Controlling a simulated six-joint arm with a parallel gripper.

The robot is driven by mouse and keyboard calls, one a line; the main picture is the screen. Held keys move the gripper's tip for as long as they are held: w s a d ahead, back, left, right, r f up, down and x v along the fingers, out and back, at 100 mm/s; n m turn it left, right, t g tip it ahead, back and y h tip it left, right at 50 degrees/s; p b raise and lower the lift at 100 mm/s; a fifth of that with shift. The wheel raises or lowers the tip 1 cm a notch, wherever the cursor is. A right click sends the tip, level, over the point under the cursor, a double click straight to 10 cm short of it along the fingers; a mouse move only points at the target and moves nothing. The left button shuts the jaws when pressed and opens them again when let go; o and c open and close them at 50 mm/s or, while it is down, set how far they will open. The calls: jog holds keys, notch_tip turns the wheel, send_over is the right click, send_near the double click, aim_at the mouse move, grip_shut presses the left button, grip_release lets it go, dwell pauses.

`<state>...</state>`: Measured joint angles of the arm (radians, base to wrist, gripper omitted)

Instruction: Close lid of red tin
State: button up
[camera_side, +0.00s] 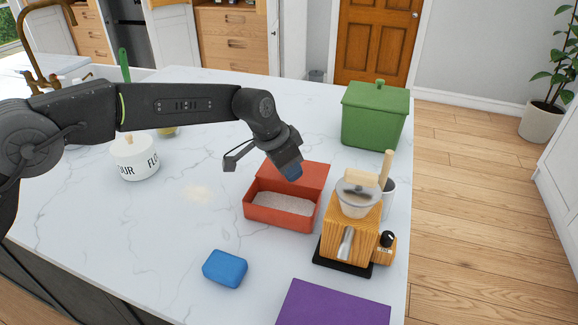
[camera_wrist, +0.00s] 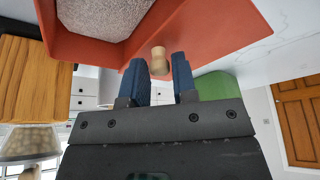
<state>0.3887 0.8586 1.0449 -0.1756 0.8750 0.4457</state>
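The red tin (camera_side: 280,212) stands on the counter with pale grains inside. Its lid (camera_side: 300,176) is open, leaning back along the far side. In the wrist view the tin (camera_wrist: 60,38) fills the upper left, and the lid (camera_wrist: 215,30) shows a small wooden knob (camera_wrist: 158,62). My gripper (camera_side: 290,172) is over the lid in the side view, its far finger hidden or hard to make out. In the wrist view my gripper (camera_wrist: 160,74) has its two blue fingers apart. The knob appears between the fingertips, with gaps on both sides.
A wooden grinder (camera_side: 350,232) stands close on the right of the tin. A green canister (camera_side: 375,118) is behind, a blue block (camera_side: 225,268) and purple box (camera_side: 333,305) in front. A white flour pot (camera_side: 134,160) stands left.

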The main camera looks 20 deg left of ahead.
grip_shut()
jog(key=s, duration=0.8)
jog(key=shift+s+d, duration=0.15)
jog(key=shift+s, duration=0.05)
jog(key=shift+o, duration=1.8)
grip_release()
jog(key=shift+r, duration=0.1)
jog(key=v, duration=1.3)
jog(key=shift+r, duration=0.35)
